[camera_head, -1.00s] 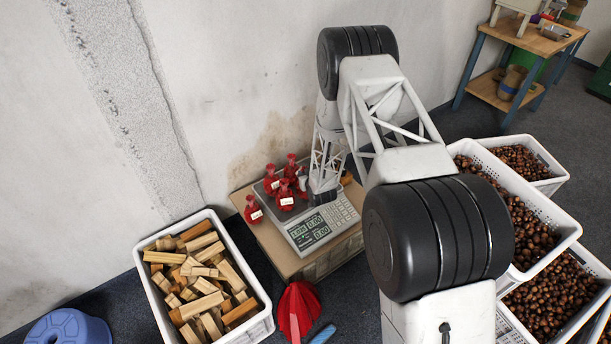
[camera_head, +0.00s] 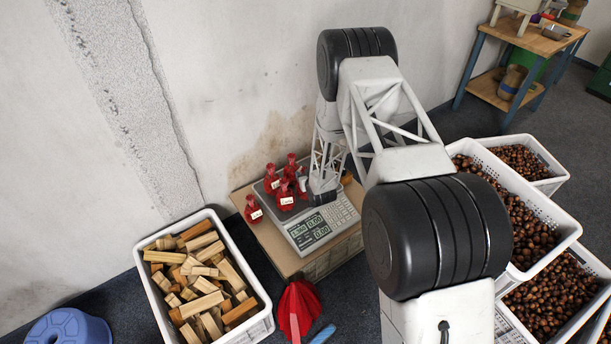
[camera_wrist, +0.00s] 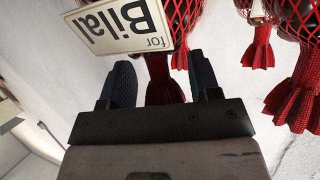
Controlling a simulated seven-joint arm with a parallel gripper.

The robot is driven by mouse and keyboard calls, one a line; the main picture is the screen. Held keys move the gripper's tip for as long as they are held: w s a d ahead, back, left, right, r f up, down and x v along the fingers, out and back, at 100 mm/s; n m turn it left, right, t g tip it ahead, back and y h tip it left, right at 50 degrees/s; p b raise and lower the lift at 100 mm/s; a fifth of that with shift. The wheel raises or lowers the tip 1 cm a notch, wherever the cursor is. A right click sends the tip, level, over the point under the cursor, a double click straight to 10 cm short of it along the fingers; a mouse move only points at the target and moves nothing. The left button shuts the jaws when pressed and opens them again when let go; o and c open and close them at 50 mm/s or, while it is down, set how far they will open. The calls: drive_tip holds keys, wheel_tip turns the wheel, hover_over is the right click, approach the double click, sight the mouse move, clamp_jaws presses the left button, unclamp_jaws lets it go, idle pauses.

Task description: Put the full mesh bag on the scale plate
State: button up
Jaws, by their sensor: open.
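Several red mesh bags (camera_head: 285,194) with white tags stand close together on and around the dark plate of the scale (camera_head: 311,230). One bag (camera_head: 253,209) stands at the scale's left edge. My gripper is low over the right side of the plate, mostly hidden behind my arm in the head view. In the wrist view my gripper (camera_wrist: 161,80) is open, its dark fingers on either side of the red gathered end of one bag (camera_wrist: 162,90). Whether the fingers touch it, I cannot tell. A tag (camera_wrist: 118,24) reading "for Bilal" covers part of that bag.
The scale stands on a low cardboard-coloured box (camera_head: 288,264) against the wall. A white crate of wood blocks (camera_head: 262,318) is at the left front. White crates of chestnuts (camera_head: 556,222) fill the right.

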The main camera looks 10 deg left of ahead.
drive_tip(key=shift+r, duration=0.15)
drive_tip(key=v, duration=1.2)
idle(0.3)
idle(0.6)
drive_tip(key=s+d+r+m+g+h, duration=0.1)
drive_tip(key=d+r, duration=0.3)
drive_tip(key=r, duration=0.5)
drive_tip(key=d+r+h, duration=0.2)
drive_tip(key=d+r, duration=0.2)
drive_tip(key=r, duration=0.5)
drive_tip(key=s+d+r+m+g+h, duration=0.1)
drive_tip(key=d+r, duration=0.3)
drive_tip(key=r, duration=0.5)
drive_tip(key=s+d+r+m+g+h, duration=0.2)
drive_tip(key=s+d+r, duration=0.7)
drive_tip(key=s+r, duration=0.4)
drive_tip(key=s+d+r+g, duration=0.1)
drive_tip(key=s+r, duration=0.3)
drive_tip(key=s, duration=0.6)
drive_tip(key=s+d+r+m+g, duration=0.1)
drive_tip(key=s+d+r, duration=0.3)
drive_tip(key=s, duration=0.6)
drive_tip(key=s+d+r+m+g, duration=0.1)
drive_tip(key=s+r, duration=0.4)
drive_tip(key=s, duration=0.5)
drive_tip(key=shift+s+d+g+h, duration=0.4)
drive_tip(key=shift+d+g, duration=0.25)
drive_tip(key=shift+g, duration=0.35)
